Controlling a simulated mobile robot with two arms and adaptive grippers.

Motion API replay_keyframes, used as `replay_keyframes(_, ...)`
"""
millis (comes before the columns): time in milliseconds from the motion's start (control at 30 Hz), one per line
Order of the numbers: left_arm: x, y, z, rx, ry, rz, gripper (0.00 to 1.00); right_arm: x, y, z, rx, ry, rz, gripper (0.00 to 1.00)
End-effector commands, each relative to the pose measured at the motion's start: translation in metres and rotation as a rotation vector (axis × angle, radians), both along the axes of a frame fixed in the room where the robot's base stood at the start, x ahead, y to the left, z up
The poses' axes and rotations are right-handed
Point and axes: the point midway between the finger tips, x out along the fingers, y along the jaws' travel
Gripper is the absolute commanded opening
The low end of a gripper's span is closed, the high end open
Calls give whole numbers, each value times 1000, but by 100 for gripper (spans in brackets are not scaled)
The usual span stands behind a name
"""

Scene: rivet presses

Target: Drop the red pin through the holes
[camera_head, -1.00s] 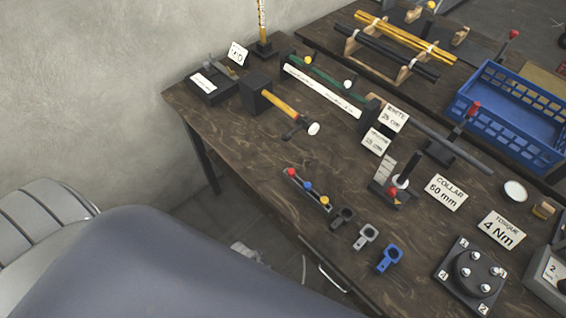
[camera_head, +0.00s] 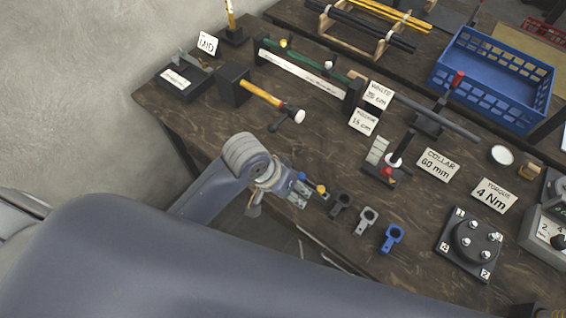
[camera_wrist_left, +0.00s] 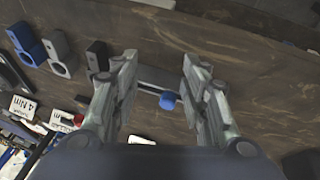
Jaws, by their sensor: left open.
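My left gripper (camera_head: 297,194) is over the pin holder on the table. In the left wrist view its two fingers (camera_wrist_left: 160,85) are apart, with nothing gripped. The dark holder (camera_wrist_left: 152,76) and the blue pin head (camera_wrist_left: 168,100) show between the fingers. In the head view a yellow pin head (camera_head: 321,189) shows just right of the gripper. The red pin is not visible, its spot in the holder covered by my left gripper and wrist. Three links with ring holes lie to the right: black (camera_head: 341,202), grey (camera_head: 366,219) and blue (camera_head: 391,238).
A bolted round block (camera_head: 474,244) is at front right. Bare wood lies between the hammer and the links.

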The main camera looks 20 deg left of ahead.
Motion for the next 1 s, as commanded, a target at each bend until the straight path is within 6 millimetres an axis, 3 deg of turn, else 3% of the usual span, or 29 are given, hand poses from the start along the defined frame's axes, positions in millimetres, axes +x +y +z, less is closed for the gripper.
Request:
replay_keyframes(167, 21, -14, 24, 7, 44, -34, 41, -2, -4, 0, -5, 3, 1, 0)
replay_keyframes(333, 37, -13, 43, 56, 107, -37, 41, -2, -4, 0, -5, 3, 1, 0)
replay_keyframes(600, 64, 20, 79, 202, 213, 55, 41, -2, -2, 0, -3, 3, 0, 0)
replay_keyframes(800, 74, 43, 97, 274, 257, 130, 41, -2, 4, 0, 5, 3, -3, 0)
replay_keyframes(900, 75, 47, 98, 286, 269, 146, 41, -2, 7, 0, 8, 3, -4, 0)
replay_keyframes(1000, 75, 47, 87, 289, 273, 150, 41, -2, 7, 1, 8, 3, -4, 0)
